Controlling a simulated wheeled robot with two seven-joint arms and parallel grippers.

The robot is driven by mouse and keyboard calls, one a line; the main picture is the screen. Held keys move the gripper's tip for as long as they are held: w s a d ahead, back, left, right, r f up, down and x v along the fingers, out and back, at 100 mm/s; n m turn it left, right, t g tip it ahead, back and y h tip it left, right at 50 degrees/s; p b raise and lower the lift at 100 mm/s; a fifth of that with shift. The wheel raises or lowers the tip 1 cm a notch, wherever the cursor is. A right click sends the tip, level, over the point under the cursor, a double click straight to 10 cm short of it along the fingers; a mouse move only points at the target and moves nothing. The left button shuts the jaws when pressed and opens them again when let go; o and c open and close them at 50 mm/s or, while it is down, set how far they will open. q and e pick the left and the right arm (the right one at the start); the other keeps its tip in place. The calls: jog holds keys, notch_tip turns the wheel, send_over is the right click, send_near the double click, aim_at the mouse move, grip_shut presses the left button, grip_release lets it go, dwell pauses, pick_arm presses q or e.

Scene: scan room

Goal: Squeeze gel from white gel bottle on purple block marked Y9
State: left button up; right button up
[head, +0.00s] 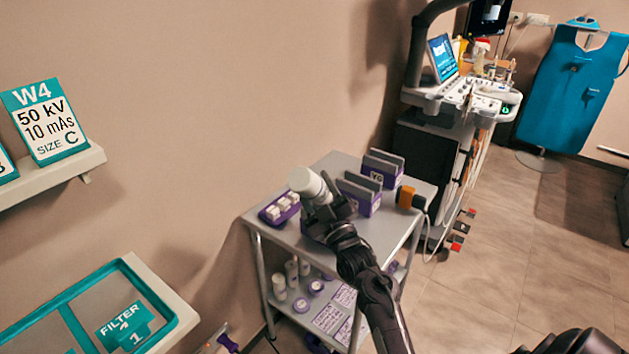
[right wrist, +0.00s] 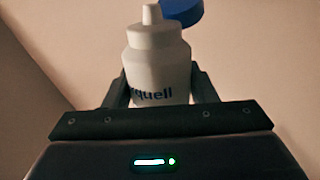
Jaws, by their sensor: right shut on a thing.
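My right gripper (head: 328,203) is shut on the white gel bottle (head: 307,184) and holds it tilted above the cart top. In the right wrist view the bottle (right wrist: 160,62) sits between the fingers (right wrist: 161,90), with blue lettering, a bare white nozzle and a blue cap (right wrist: 182,12) open to the side. A purple block (head: 383,168) at the back of the cart has a small label that looks like Y9. A second purple block (head: 366,197) stands in front of it, right of my gripper, which partly hides it. My left gripper is out of view.
The grey cart (head: 402,232) also carries a purple tray (head: 277,210) of white items and an orange-and-black device (head: 408,198) with a cable. Its lower shelf holds bottles and rolls. An ultrasound machine (head: 468,90) stands behind right. Floor at right is open.

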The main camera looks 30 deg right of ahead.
jog(key=shift+d+r+m+p, duration=0.1)
jog(key=shift+r+m+p, duration=0.1)
jog(key=shift+m+p, duration=0.25)
jog(key=shift+w+d+f+m+g+h, duration=0.1)
jog(key=shift+f+m+g+h, duration=0.2)
jog(key=shift+f+m+g, duration=0.1)
jog(key=shift+p, duration=0.3)
jog(key=shift+o, duration=0.7)
jog(key=c, duration=0.4)
dwell(1.0)
jog(key=shift+o, duration=1.3)
